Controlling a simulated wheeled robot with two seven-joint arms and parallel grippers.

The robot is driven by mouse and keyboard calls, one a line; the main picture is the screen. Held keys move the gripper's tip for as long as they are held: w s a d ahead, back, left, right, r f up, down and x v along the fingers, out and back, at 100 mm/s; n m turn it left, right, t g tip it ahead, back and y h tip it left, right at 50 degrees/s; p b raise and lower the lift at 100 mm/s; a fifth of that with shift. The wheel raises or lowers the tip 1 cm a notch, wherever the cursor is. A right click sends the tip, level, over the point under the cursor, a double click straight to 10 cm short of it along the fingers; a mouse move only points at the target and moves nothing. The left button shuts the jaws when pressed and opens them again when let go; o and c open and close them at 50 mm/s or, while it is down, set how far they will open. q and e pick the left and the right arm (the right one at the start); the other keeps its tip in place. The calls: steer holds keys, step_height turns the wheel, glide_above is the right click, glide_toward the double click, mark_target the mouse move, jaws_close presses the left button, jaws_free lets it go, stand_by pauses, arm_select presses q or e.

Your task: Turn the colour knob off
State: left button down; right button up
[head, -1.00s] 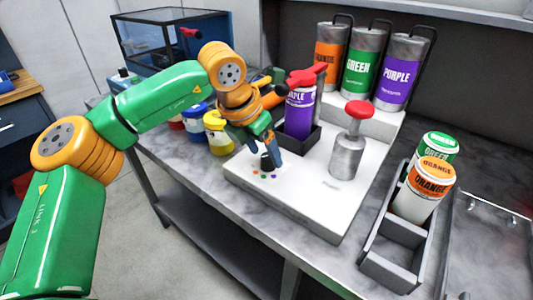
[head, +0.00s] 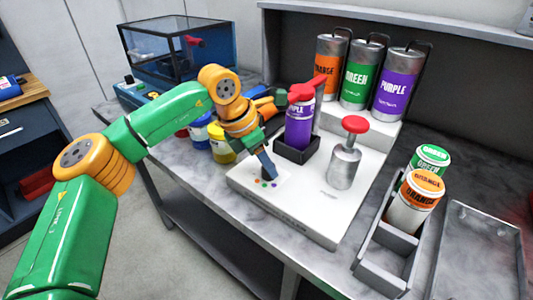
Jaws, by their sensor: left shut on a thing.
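The colour knob is hidden behind the fingers of my left gripper (head: 268,168). The gripper points down at the front left of the white dispenser base (head: 310,222), just above a row of small coloured dots (head: 266,183). Its fingers are shut on the knob, and one finger covers most of the other. Which dot the knob points to cannot be seen. My right gripper is not in view.
A purple bottle (head: 299,128) under a red lever stands in a dark holder behind the gripper. A red-topped metal pump (head: 345,160) is to its right. Orange, green and purple canisters (head: 357,75) stand behind. A grey caddy (head: 383,272) holds two cans. Paint jars (head: 222,146) stand left.

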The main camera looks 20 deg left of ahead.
arm_select(q)
steer(key=c, duration=0.5)
jaws_free()
steer(key=v, duration=0.7)
steer(key=shift+b, duration=0.45)
